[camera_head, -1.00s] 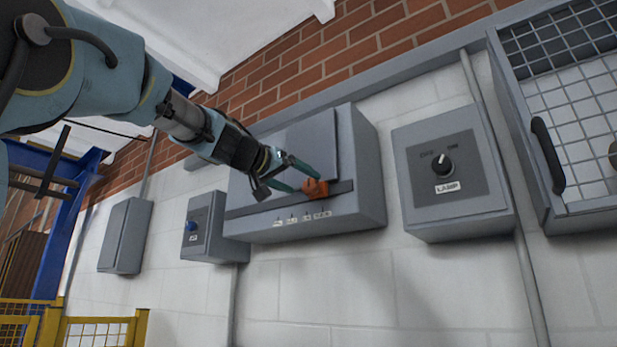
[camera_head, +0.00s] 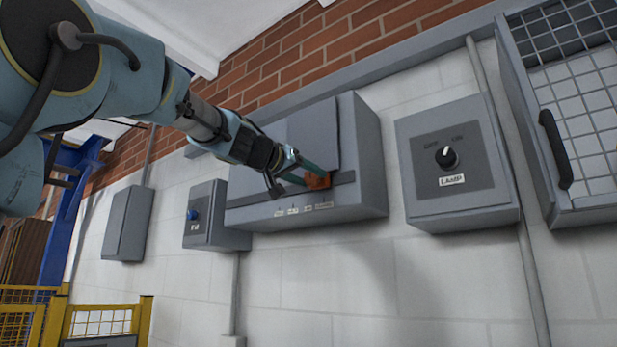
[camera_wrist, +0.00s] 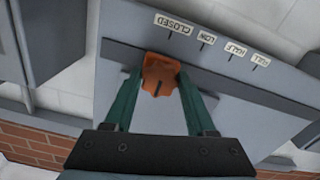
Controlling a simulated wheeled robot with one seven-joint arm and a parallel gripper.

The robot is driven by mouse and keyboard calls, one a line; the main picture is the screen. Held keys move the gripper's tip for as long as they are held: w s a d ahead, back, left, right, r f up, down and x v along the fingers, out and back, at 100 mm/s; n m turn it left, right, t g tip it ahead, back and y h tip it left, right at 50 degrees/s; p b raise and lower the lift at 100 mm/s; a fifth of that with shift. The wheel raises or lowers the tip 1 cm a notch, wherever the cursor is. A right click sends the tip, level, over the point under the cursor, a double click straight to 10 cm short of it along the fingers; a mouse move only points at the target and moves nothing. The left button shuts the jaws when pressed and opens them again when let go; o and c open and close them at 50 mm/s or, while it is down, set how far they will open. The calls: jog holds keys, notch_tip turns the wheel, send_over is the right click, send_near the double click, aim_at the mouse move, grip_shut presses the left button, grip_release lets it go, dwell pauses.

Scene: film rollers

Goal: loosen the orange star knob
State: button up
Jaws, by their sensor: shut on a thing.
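The orange star knob (camera_head: 317,181) sits on the dark strip along the lower front of a grey wall box (camera_head: 355,165). In the wrist view the knob (camera_wrist: 160,74) has a short dark line on its face and lies nearest the CLOSED label (camera_wrist: 174,24). My gripper (camera_head: 312,176) is shut on the knob, one green finger on each side of it. In the wrist view my gripper (camera_wrist: 156,84) comes from below the knob. The fingers hide parts of the knob's sides, and its back is out of sight.
A LAMP box (camera_head: 455,165) with a black dial is on the right, beside a mesh-fronted cabinet (camera_head: 550,140) with a black handle. A box with a blue knob (camera_head: 193,214) is on the left. LOW, HALF and FULL labels (camera_wrist: 235,50) follow along the strip.

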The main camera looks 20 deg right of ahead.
grip_shut()
jog(key=shift+n, duration=0.3)
jog(key=n+b, duration=0.1)
jog(key=n, duration=0.2)
jog(key=shift+f+b, duration=0.1)
jog(key=shift+b, duration=0.3)
jog(key=n, duration=0.5)
jog(key=shift+b, duration=0.4)
jog(key=n, duration=0.5)
jog(key=shift+r, duration=0.2)
jog(key=n+p, duration=0.1)
jog(key=n, duration=0.3)
jog(key=shift+n, duration=0.3)
